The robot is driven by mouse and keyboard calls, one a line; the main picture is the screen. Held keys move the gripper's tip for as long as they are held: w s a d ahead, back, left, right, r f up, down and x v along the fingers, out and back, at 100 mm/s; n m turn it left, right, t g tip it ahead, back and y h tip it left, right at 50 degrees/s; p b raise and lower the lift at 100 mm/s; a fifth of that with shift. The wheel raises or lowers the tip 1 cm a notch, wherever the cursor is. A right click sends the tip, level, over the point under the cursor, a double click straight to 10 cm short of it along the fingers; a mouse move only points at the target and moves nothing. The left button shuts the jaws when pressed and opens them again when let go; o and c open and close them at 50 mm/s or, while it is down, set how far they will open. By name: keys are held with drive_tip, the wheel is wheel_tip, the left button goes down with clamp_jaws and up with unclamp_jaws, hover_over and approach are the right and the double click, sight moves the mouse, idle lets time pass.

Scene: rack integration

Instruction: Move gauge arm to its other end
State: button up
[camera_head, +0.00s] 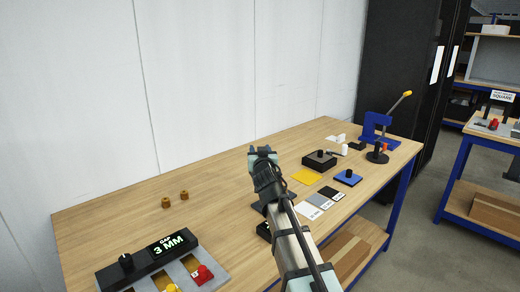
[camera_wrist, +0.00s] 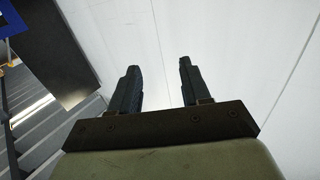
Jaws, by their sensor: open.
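My gripper (camera_head: 262,151) is raised above the middle of the wooden bench, pointing up and away. In the wrist view its two dark fingers (camera_wrist: 158,66) are apart with nothing between them, facing the white wall. No part is plainly marked as the gauge arm. My gripper is well away from these. My arm hides part of the bench.
Two small brown pegs (camera_head: 184,195) stand on the bench near the wall. Toward the back right are a black box (camera_head: 320,159), a yellow sheet (camera_head: 306,176), a blue pad (camera_head: 348,177), a black stand (camera_head: 377,155) and a blue lever press (camera_head: 374,127). The bench's middle left is clear.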

drive_tip(key=shift+r, duration=0.55)
